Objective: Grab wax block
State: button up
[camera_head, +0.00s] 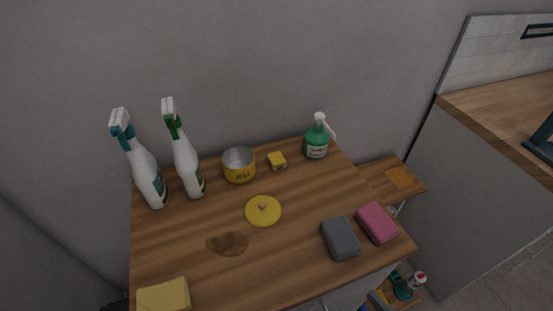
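No block here is plainly marked as wax, so I cannot tell which one is the wax block. A small yellow block (277,160) with a paler lower side sits at the back of the wooden counter top (300,185), right of a yellow pot. A larger yellow block (165,296) lies at the front left corner, partly cut off by the picture's edge. A dark grey block (340,238) and a pink block (377,223) lie side by side at the front right. My gripper is not in view.
Two white spray bottles (145,170) (188,160) stand at the back left. The open yellow pot (239,165), its yellow lid (263,210) and a green pump bottle (317,140) stand nearby. A brown stain (228,243) marks the top. A lower shelf (405,290) holds bottles.

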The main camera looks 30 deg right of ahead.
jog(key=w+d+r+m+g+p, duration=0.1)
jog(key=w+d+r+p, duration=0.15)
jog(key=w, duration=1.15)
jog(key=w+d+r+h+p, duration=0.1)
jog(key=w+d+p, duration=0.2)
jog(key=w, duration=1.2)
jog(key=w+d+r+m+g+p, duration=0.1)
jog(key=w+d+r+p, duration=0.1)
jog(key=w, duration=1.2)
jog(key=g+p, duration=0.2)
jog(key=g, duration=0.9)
send_over(277, 158)
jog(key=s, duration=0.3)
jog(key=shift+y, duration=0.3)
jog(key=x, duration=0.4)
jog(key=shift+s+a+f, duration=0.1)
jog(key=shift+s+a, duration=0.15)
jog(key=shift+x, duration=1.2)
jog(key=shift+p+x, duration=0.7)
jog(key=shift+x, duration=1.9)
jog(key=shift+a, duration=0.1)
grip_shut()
